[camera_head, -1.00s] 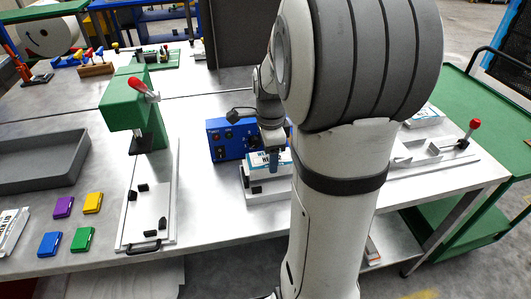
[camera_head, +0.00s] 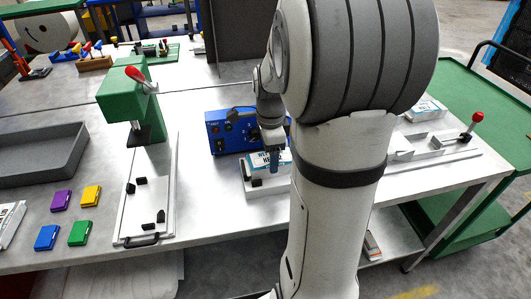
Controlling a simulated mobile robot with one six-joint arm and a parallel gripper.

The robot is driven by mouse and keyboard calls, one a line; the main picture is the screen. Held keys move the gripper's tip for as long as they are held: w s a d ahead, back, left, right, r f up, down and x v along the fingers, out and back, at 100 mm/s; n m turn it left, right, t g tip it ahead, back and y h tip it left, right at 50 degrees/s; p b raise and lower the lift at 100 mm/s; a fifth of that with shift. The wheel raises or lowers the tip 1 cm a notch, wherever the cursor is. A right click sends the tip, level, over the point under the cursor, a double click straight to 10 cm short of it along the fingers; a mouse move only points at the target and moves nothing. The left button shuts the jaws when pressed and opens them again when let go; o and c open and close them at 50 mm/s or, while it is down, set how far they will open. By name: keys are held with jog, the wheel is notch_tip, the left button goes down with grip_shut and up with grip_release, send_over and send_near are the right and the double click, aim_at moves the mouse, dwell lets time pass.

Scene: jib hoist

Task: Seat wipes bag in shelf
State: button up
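A white and blue wipes bag (camera_head: 257,164) is at the white fixture (camera_head: 268,189) in the middle of the table. My gripper (camera_head: 274,163) points down at the bag, with a blue finger across its front face. My arm hides the right end of the bag and fixture. Whether the bag rests fully in the fixture, and whether both fingers close on it, I cannot tell. A similar white and blue pack (camera_head: 426,109) lies at the right, beyond my arm. Another pack (camera_head: 371,246) lies on the lower shelf (camera_head: 400,236) under the table.
A blue control box (camera_head: 226,134) stands just behind the fixture. A green press with a red handle (camera_head: 127,103) and its white base plate stand to the left. A grey tray (camera_head: 40,160) and several small coloured boxes lie further left. A green cart (camera_head: 470,105) stands at the right.

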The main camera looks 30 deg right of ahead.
jog(key=o, duration=0.3)
